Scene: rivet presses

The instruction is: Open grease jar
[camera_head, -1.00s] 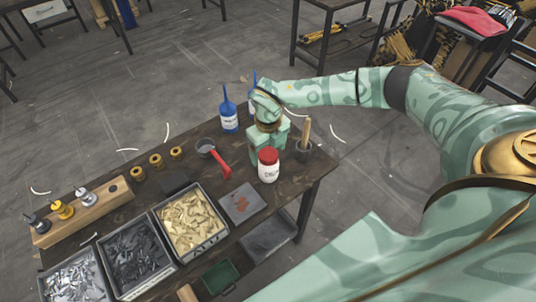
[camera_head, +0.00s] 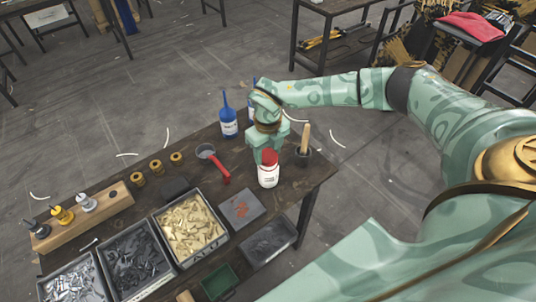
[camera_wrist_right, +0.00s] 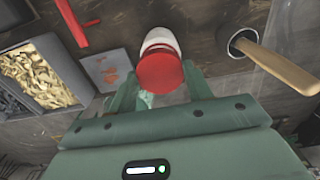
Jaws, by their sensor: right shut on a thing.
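The grease jar (camera_head: 268,178) is a white jar with a label and stands upright near the right end of the dark workbench. Its red lid (camera_head: 270,157) sits at the jar's mouth; I cannot tell whether it is still threaded on. My right gripper (camera_head: 267,152) reaches in from behind and is shut on the red lid. In the right wrist view, the lid (camera_wrist_right: 161,72) lies between the fingers of the right gripper (camera_wrist_right: 163,88), with the white jar body (camera_wrist_right: 158,36) beyond it. My left gripper is not in view.
A grey pot with a wooden-handled brush (camera_head: 305,143) stands just right of the jar. A red-handled pan (camera_head: 207,151) and blue bottle (camera_head: 229,124) are to its left. A grey plate (camera_head: 242,207) and a bin of brass pieces (camera_head: 190,229) lie in front-left.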

